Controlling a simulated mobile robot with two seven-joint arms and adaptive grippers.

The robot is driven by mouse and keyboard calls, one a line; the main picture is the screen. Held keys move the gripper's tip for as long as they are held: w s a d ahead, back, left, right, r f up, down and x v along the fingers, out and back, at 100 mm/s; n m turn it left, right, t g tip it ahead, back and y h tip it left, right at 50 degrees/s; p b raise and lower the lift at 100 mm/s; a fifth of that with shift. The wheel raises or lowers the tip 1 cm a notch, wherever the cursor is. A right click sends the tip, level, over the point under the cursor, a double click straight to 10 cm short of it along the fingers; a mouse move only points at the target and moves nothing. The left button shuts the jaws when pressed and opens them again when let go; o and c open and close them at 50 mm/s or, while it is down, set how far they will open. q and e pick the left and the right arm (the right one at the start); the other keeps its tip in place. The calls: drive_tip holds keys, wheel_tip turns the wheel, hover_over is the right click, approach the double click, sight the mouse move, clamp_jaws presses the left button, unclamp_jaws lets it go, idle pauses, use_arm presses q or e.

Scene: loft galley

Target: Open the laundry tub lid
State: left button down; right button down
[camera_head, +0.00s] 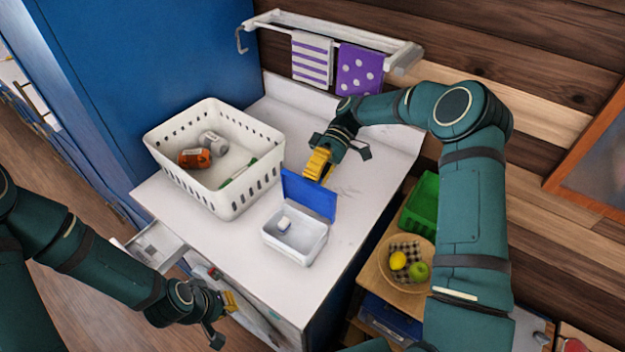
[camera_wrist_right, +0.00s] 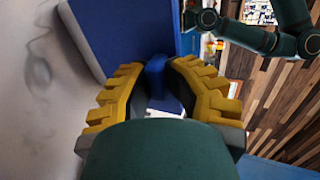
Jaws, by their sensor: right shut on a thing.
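The laundry tub (camera_head: 297,247) is a small white box on the white counter, with a small white and blue block (camera_head: 284,223) inside. Its blue lid (camera_head: 308,197) stands raised, about upright, at the tub's far edge. My right gripper (camera_head: 319,165) is behind the lid's upper edge. In the right wrist view its yellow fingers (camera_wrist_right: 157,95) are shut on the lid's blue tab (camera_wrist_right: 156,68), and the blue lid panel (camera_wrist_right: 118,30) is beyond. My left gripper (camera_head: 226,315) is low, by the counter's front; its finger gap is unclear.
A white perforated basket (camera_head: 214,202) with cans stands left of the tub. A rail (camera_head: 330,38) with towels is on the wall. A fruit bowl (camera_head: 425,250) and green crate (camera_head: 421,205) sit on the right shelf. An open drawer (camera_head: 158,243) juts out front-left.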

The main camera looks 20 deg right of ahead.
drive_tip(key=shift+d+f, duration=0.1)
drive_tip(key=shift+f, duration=0.2)
drive_tip(key=c, duration=1)
unclamp_jaws()
drive_tip(key=shift+w, duration=0.1)
drive_tip(key=shift+r, duration=0.15)
wheel_tip(320, 180, up, 10)
drive_tip(key=shift+f, duration=0.1)
